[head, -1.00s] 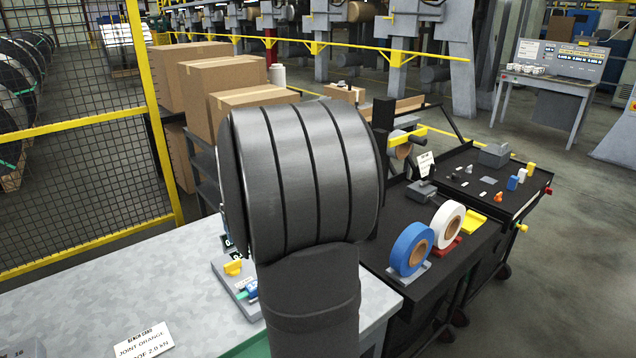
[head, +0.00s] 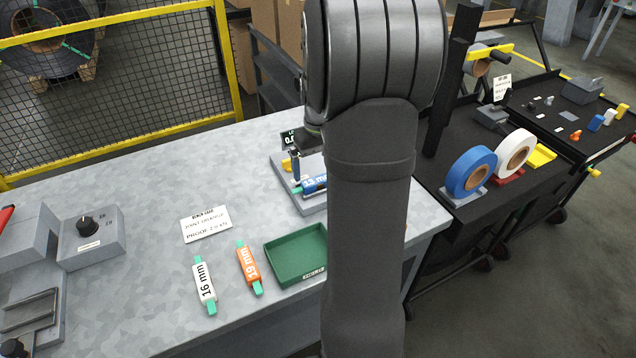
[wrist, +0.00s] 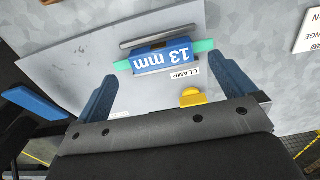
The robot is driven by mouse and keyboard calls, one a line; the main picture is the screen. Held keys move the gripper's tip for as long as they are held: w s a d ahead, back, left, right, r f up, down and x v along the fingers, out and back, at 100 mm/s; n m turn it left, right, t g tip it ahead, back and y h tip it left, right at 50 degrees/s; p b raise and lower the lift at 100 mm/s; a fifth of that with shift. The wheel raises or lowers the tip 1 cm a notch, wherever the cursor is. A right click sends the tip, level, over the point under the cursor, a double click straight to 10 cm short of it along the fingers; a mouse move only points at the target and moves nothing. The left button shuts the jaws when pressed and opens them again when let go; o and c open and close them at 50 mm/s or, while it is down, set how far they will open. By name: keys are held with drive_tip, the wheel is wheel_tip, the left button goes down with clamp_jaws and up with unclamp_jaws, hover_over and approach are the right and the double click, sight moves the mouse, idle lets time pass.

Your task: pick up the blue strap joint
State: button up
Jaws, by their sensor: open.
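The blue strap joint (head: 315,184), marked 13 mm, lies on a grey clamp plate at the bench's far right side; my arm hides part of it in the head view. In the wrist view the blue joint (wrist: 163,60) shows green strap at both ends and lies along a dark metal bar. My gripper (wrist: 162,70) is open, one blue finger toward each end of the joint, with nothing held. In the head view only a bit of my gripper (head: 296,166) shows, close by the joint.
A yellow tab (wrist: 192,97) and a CLAMP label are beside the joint. A white 16 mm joint (head: 205,284), an orange 19 mm joint (head: 249,268) and a green tray (head: 272,262) lie nearer. A grey knob box (head: 92,240) stands left. The bench middle is mostly clear.

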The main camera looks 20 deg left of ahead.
drive_tip(key=f, duration=0.4)
drive_tip(key=shift+w+a+f, duration=0.15)
drive_tip(key=shift+a+f, duration=0.1)
drive_tip(key=shift+f, duration=0.1)
drive_tip(key=c, duration=0.9)
drive_tip(key=shift+c, duration=0.2)
drive_tip(key=shift+r, duration=0.1)
